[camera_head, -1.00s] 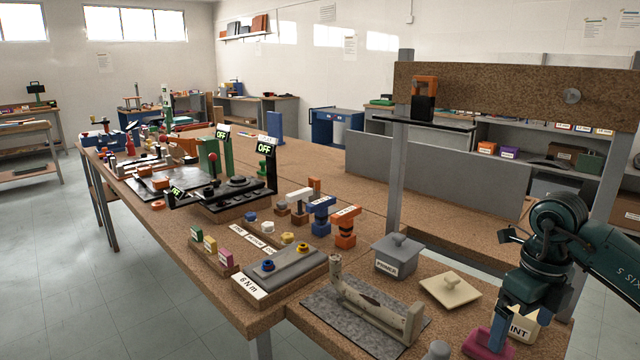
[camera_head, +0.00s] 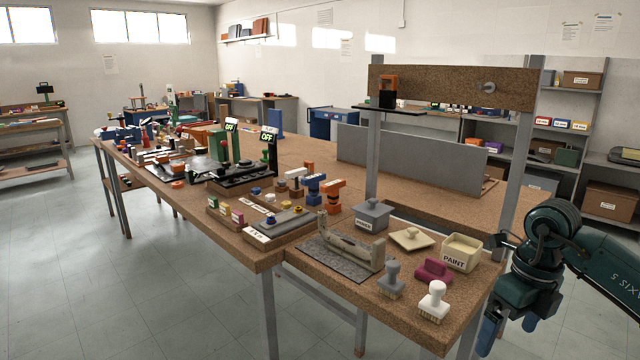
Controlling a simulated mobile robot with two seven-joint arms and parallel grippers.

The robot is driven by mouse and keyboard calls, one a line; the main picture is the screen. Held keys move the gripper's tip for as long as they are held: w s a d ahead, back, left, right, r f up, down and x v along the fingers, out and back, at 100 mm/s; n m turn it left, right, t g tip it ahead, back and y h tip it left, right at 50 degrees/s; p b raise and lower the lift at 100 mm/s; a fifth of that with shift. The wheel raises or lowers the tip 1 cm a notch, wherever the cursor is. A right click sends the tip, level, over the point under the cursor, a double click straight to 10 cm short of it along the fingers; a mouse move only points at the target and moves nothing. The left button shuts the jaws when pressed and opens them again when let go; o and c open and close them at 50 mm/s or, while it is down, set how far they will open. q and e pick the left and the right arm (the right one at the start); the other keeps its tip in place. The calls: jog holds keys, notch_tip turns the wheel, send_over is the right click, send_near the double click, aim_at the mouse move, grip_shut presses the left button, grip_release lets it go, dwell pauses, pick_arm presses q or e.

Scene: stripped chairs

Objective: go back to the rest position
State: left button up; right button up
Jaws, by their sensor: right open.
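My right gripper (camera_head: 508,333) hangs at the lower right, just off the right edge of the workbench (camera_head: 300,238). It points down, and its blue fingers are apart with nothing between them. On the bench beside it stand a white-handled brush (camera_head: 434,301), a grey-handled brush (camera_head: 391,280), a magenta block-like piece (camera_head: 433,270) and an open cream box labelled PAINT (camera_head: 461,252). The gripper is apart from all of these. My left gripper is not in view.
A grey lidded PRIMER box (camera_head: 371,215) and a cream lid (camera_head: 411,238) lie further in. A grey upright frame with a brown board (camera_head: 450,88) rises over the bench. Several tools crowd the bench's far left. The floor (camera_head: 110,270) at left is clear.

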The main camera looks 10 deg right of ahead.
jog(key=s+a+f+n+g+y+p, duration=0.15)
jog(key=a+y, duration=0.25)
jog(key=a, duration=0.4)
jog(key=a+f+y, duration=0.3)
jog(key=a, duration=0.5)
jog(key=s+a+r+m+t+y+p, duration=0.1)
jog(key=a+r+m+t+y, duration=0.2)
jog(key=a+m+t+y, duration=0.25)
jog(key=s+a+r+m+t+y+p, duration=0.1)
jog(key=a+r+m+t+y+p, duration=0.1)
jog(key=a+r+m+t+y, duration=0.35)
jog(key=d+f+m+t+h+p, duration=0.1)
jog(key=d+f+m+t+h, duration=0.15)
jog(key=f+m+h, duration=0.55)
jog(key=d+f+m+t+h+p, duration=0.1)
jog(key=d+f+m+t+h, duration=0.2)
jog(key=m, duration=1)
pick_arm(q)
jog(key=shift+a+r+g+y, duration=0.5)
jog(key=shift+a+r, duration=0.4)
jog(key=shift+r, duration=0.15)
pick_arm(e)
jog(key=s+f+m+g+h, duration=0.4)
jog(key=s+f+m, duration=0.2)
jog(key=s+f, duration=0.4)
jog(key=shift+d+f+g, duration=0.3)
jog(key=shift+f, duration=0.3)
